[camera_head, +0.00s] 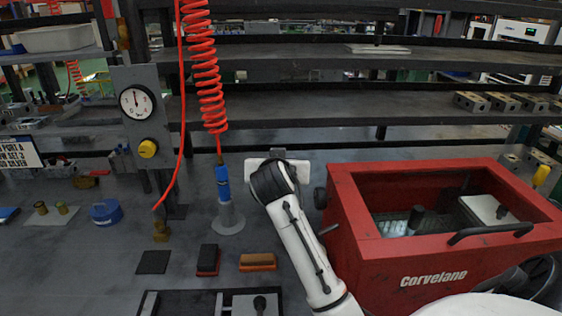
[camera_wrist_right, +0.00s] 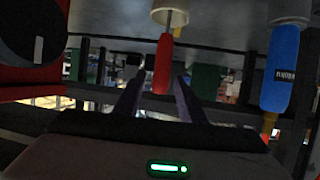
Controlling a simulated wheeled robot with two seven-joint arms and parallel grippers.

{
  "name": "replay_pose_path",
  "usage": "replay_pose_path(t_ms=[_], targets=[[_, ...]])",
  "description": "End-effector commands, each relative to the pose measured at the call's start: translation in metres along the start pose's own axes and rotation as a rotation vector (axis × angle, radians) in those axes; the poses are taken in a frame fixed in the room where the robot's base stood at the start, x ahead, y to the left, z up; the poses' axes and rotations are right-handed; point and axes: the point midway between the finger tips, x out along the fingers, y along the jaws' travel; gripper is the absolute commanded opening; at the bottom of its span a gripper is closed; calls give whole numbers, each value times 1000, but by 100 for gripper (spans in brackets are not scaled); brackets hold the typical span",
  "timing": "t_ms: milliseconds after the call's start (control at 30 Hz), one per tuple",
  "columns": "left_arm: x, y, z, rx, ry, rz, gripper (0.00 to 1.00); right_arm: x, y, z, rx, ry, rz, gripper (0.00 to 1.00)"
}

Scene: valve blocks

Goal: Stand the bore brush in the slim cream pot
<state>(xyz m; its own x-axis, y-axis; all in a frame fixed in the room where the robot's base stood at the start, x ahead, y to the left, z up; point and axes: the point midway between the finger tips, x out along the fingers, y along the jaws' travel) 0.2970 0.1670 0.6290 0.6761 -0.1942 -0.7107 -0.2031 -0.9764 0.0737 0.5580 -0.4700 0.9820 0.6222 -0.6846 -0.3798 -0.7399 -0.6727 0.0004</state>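In the right wrist view, where the bench lies at the top, a red handle (camera_wrist_right: 162,65) with a thin metal shaft, apparently the bore brush, lines up with a cream pot (camera_wrist_right: 170,11). The shaft overlaps the pot's edge; its lower end is hidden, so I cannot tell how deep it sits. My right gripper (camera_wrist_right: 159,82) is open. Its dark fingers appear on either side of the handle's end with gaps showing; I cannot tell whether the handle is between them or beyond. In the head view my right wrist and arm hide the pot and brush. My left gripper is not in view.
A blue tool (camera_head: 222,183) stands in a pale flanged holder (camera_head: 228,218) below a red coiled hose (camera_head: 207,75), left of my wrist. A red Corvelane cabinet (camera_head: 420,262) stands right. Brushes (camera_head: 258,262) and a dark pad (camera_head: 153,262) lie in front. Shelves run behind.

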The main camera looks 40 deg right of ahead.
Motion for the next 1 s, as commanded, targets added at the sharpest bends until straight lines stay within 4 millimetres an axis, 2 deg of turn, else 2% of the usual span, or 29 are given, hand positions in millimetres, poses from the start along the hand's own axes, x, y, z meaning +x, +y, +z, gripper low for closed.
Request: replay_pose_path(t_ms=[167, 267, 500, 700, 833, 1000], targets=[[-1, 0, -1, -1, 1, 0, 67, -8, -1, -3, 1, 1, -2, 37], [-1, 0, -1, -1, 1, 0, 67, -24, -1, -3, 2, 1, -3, 37], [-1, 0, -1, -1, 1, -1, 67, -76, -1, -3, 3, 1, -4, 37], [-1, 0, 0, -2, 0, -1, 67, -109, -1, -3, 1, 0, -2, 37], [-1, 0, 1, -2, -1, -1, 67, -119, 0, -3, 1, 0, -1, 37], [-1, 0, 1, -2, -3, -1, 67, -122, 0, -3, 0, 0, 0, 37]])
